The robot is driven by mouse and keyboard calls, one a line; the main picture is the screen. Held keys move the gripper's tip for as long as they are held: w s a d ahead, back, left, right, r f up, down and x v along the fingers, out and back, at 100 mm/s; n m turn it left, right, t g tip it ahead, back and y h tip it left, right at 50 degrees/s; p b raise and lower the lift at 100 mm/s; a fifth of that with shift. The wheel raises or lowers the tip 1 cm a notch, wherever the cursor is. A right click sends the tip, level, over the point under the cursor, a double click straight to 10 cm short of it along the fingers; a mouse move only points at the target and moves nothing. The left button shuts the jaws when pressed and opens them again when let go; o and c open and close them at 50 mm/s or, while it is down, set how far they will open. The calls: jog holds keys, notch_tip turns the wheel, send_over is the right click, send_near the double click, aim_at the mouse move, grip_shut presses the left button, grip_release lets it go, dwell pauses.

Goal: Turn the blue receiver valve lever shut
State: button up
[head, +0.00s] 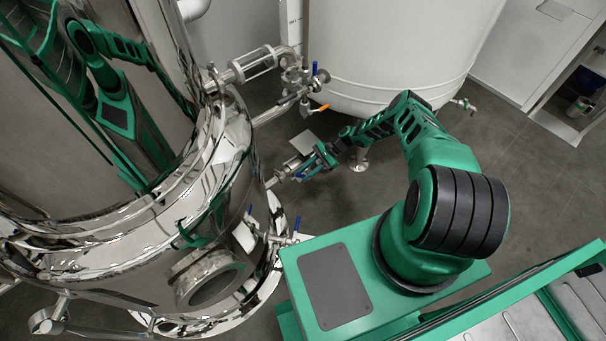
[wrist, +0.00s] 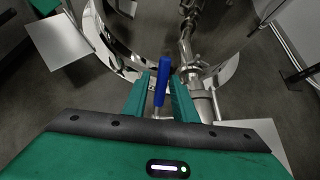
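A blue valve lever (wrist: 162,82) stands between the two fingers of my gripper (wrist: 161,98) in the wrist view. A gap shows between the left finger and the lever; the right finger is very close to it, and I cannot tell whether it touches. The gripper is open around the lever. In the head view my gripper (head: 308,168) is beside the metal valve fitting on the steel tank's right side, with a blue lever (head: 298,178) at its tips. The lever's lower end is partly hidden.
The polished steel tank (head: 215,235) stands on the left and the white tank (head: 385,60) behind. Other blue levers (head: 315,68) (head: 297,223) and an orange lever (head: 319,109) sit on nearby pipes. Open grey floor (head: 530,160) lies to the right.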

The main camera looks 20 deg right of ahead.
jog(key=shift+o, duration=0.2)
jog(key=shift+a, duration=0.1)
jog(key=shift+r, duration=0.1)
jog(key=shift+w+d+r, duration=0.1)
jog(key=shift+d+r, duration=0.05)
jog(key=shift+d, duration=0.1)
jog(key=v, duration=1)
